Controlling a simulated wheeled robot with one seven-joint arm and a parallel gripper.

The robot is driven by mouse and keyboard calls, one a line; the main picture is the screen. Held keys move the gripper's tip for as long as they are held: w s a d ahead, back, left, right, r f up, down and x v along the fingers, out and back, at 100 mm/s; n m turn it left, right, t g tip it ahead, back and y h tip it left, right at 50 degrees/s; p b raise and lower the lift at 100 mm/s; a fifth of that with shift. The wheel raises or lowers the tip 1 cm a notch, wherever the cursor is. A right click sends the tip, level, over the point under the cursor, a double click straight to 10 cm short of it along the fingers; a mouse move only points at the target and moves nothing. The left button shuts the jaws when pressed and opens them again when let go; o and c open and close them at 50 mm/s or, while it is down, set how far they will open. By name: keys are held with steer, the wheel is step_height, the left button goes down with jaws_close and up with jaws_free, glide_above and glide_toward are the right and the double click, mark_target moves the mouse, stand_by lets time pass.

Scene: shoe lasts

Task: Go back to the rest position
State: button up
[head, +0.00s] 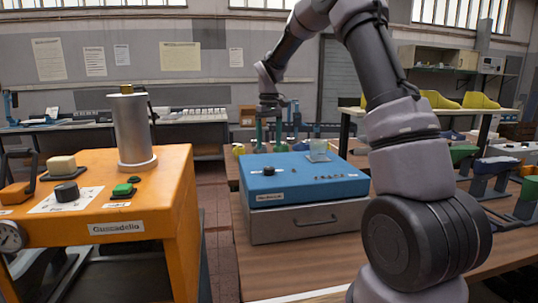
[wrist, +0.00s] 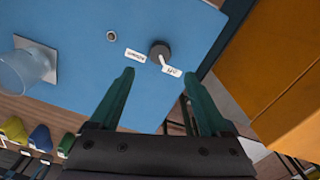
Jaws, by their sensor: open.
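My gripper (head: 270,140) hangs above the far side of the blue machine (head: 290,178), fingers pointing down. In the wrist view its two green fingers (wrist: 158,76) are apart with nothing between them. A dark knob with a white pointer (wrist: 160,50) on the blue top (wrist: 90,30) shows just beyond the fingertips, beside small white labels. In the head view the dark knob (head: 268,170) sits at the left of the machine's top. I cannot tell the exact gap between fingers and machine.
A clear cup (head: 319,146) stands on a pale plate on the blue machine. An orange machine (head: 168,195) with a metal cylinder (head: 132,130) is at left. Colored shoe lasts (head: 528,195) on stands are at right. A bare strip of wooden table (head: 330,270) lies in front.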

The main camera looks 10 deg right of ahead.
steer(key=shift+r, duration=0.75)
steer(key=s+d+r+m+t+y, duration=0.1)
steer(key=s+d+r+m+t, duration=0.25)
steer(key=s+r, duration=1.1)
steer(key=s+d+f+m+t+y, duration=0.1)
steer(key=s+d+m+t, duration=0.1)
steer(key=s, duration=1.7)
steer(key=shift+d+f+m+t, duration=0.2)
steer(key=shift+f+m+t, duration=0.15)
steer(key=shift+m+t, duration=0.7)
